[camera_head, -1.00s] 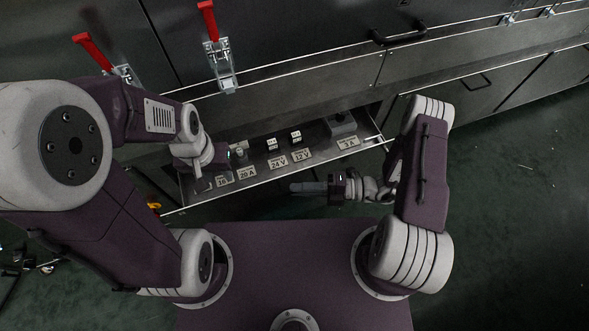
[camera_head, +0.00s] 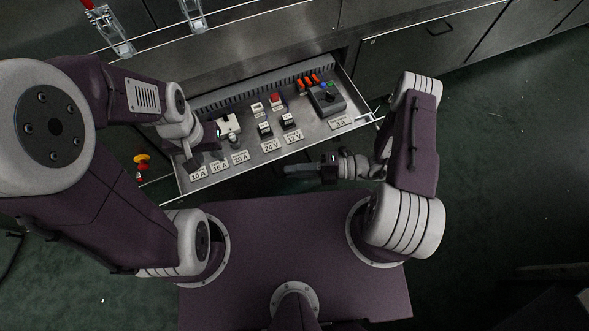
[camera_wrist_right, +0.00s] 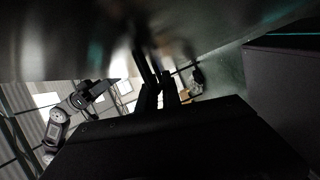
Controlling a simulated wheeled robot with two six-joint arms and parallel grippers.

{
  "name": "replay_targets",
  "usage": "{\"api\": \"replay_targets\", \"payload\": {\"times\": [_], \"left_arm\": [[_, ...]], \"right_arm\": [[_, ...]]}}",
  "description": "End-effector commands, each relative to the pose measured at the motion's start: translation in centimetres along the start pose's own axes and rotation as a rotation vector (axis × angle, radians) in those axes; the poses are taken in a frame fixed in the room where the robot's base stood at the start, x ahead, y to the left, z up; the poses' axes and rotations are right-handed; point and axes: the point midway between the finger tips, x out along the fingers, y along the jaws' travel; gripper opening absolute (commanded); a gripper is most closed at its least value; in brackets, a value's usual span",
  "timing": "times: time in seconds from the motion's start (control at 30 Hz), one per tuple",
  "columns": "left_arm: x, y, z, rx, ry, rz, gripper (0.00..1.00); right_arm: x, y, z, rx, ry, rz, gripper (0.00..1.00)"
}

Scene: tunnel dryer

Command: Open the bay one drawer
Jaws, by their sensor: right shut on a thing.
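The bay one drawer (camera_head: 258,164) is pulled well out of the cabinet. Inside are switches, a black knob, an orange-and-black terminal row and labelled plates such as 24 V, 12 V and 3 A. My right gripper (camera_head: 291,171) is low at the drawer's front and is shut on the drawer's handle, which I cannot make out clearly. In the right wrist view its dark fingers (camera_wrist_right: 155,85) are close together against a blurred metal surface. My left gripper (camera_head: 192,163) hangs over the drawer's left front part; its fingers are too small to read.
The grey cabinet (camera_head: 255,46) with toggle clamps (camera_head: 194,14) stands behind the drawer. A red-and-yellow button (camera_head: 142,160) is left of the drawer. Closed cabinet doors (camera_head: 424,62) run to the right. Green floor (camera_head: 500,170) is clear at the right.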

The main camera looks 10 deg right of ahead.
Motion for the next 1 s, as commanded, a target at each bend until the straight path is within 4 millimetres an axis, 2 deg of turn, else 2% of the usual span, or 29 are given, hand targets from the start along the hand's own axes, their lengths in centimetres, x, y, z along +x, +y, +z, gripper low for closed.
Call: {"api": "replay_targets", "payload": {"times": [0.3, 0.4, 0.77, 0.87, 1.0], "left_arm": [[0.0, 0.0, 0.0, 0.000, 0.000, 0.000, 0.36], [0.0, 0.0, 0.0, 0.000, 0.000, 0.000, 0.36], [-0.1, 0.0, 0.0, 0.000, 0.000, 0.000, 0.36], [-0.5, 0.0, -0.1, 0.000, 0.000, 0.000, 0.36], [-1.0, 0.0, -0.1, 0.000, 0.000, 0.000, 0.36]], "right_arm": [[0.0, -0.1, 0.0, 0.000, -0.001, -0.001, 0.00], [0.0, -0.1, 0.1, 0.000, -0.001, -0.001, 0.30], [-0.3, 0.1, 0.1, 0.000, -0.003, 0.000, 0.30], [-1.6, 0.2, 0.1, -0.001, -0.007, 0.001, 0.30], [-4.5, 0.2, 0.2, -0.003, -0.009, 0.000, 0.30]]}}
